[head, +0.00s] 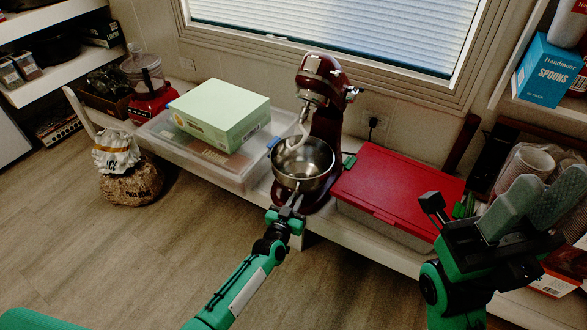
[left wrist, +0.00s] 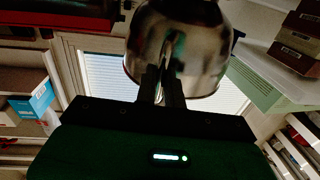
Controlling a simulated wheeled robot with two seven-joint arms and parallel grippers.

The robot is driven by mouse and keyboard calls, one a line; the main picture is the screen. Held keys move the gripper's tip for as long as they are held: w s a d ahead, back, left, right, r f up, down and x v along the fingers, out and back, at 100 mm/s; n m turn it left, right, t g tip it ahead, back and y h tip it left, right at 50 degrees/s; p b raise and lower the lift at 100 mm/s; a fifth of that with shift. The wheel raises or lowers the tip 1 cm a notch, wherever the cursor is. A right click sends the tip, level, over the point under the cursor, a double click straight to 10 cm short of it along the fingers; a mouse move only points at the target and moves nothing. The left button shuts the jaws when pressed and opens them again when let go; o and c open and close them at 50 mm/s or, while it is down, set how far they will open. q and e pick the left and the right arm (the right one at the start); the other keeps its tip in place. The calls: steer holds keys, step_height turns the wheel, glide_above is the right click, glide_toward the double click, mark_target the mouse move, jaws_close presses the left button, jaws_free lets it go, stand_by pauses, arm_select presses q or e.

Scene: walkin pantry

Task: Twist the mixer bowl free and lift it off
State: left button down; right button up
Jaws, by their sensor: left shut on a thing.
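The mixer bowl (head: 303,165) is shiny metal and sits upright under the tilted-up head of the dark red stand mixer (head: 326,115).
A red-lidded bin (head: 400,190) stands close right of the mixer. A pale green box (head: 220,112) on a clear bin (head: 215,168) stands left, and a red food processor (head: 148,90) farther left. A blue box (head: 547,70) is on the right shelf. The floor (head: 150,260) in front is clear.

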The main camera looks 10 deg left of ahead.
arm_select(q)
steer(key=shift+d, duration=0.3)
